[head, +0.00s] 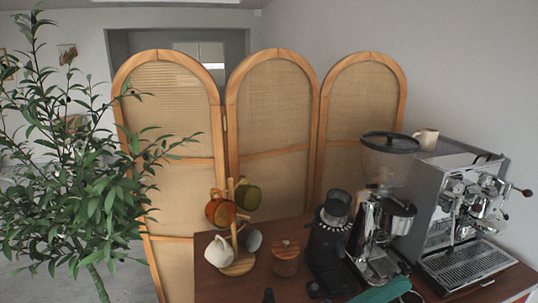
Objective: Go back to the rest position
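My gripper and arm do not show clearly anywhere in the head view. No object can be seen in its grasp. The wooden cart top (205,285) fills the lower right of the view. The espresso machine (440,225) stands at its right end, with a cream mug (427,138) on top.
A mug tree (237,268) holds an orange mug (218,213), a green mug (247,196) and paler mugs. A wooden canister (286,260), a black grinder (325,250) and a hopper grinder (368,235) stand beside it. A plant (85,200) and folding screen (270,120) bound the cart.

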